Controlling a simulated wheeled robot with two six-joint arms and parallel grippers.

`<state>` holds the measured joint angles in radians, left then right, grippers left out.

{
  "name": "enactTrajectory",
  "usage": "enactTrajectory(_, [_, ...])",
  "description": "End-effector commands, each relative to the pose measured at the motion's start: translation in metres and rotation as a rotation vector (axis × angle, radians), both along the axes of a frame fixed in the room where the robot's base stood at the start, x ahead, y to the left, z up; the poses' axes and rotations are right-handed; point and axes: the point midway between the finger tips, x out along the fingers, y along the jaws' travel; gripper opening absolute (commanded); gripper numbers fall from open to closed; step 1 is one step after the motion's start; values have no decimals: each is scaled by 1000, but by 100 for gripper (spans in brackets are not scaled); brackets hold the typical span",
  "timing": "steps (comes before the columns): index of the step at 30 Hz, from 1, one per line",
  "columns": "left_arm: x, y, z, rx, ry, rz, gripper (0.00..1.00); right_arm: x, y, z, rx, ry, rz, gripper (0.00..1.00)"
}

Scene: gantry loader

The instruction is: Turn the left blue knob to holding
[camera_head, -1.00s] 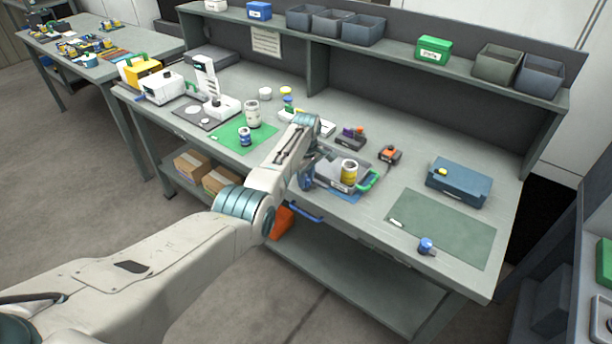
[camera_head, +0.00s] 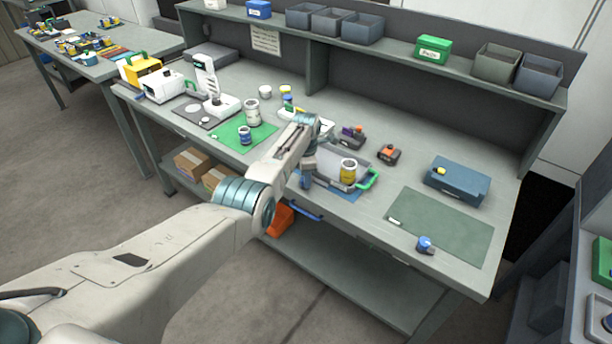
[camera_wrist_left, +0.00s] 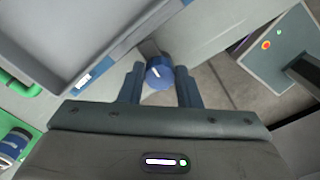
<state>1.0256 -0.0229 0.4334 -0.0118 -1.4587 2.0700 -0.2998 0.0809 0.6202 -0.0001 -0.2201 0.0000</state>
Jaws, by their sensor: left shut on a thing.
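The left blue knob (camera_wrist_left: 159,73) shows in the left wrist view, round with a short white line on its face. It sits beside the edge of a grey tray with a blue border. My left gripper (camera_wrist_left: 160,88) has a dark finger on each side of the knob and is shut on it. In the head view my left forearm reaches to the bench, and the gripper (camera_head: 306,178) is at the left end of the tray, mostly hidden by the arm. The knob cannot be made out there. My right gripper is not in view.
The grey tray (camera_head: 326,181) holds a yellow jar (camera_head: 348,170) and has a green handle (camera_head: 369,180). A small blue item (camera_head: 425,245) is at the front edge of the green mat (camera_head: 450,222). A blue box (camera_head: 458,182) stands behind the mat. Blue drawer handle (camera_head: 305,211) below.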

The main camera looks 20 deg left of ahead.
Motion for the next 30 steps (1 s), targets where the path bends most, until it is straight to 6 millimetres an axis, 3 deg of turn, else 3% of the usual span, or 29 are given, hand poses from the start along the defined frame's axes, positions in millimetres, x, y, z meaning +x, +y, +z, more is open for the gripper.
enactTrajectory(10, [0, 1, 0, 1, 0, 144, 8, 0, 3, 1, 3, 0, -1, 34])
enactTrajectory(27, [0, 1, 0, 1, 0, 171, 8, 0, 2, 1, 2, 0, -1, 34])
enactTrajectory(28, [0, 1, 0, 1, 0, 171, 36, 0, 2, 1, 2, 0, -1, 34])
enactTrajectory(30, [0, 1, 0, 1, 0, 171, 50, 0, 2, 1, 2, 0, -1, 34])
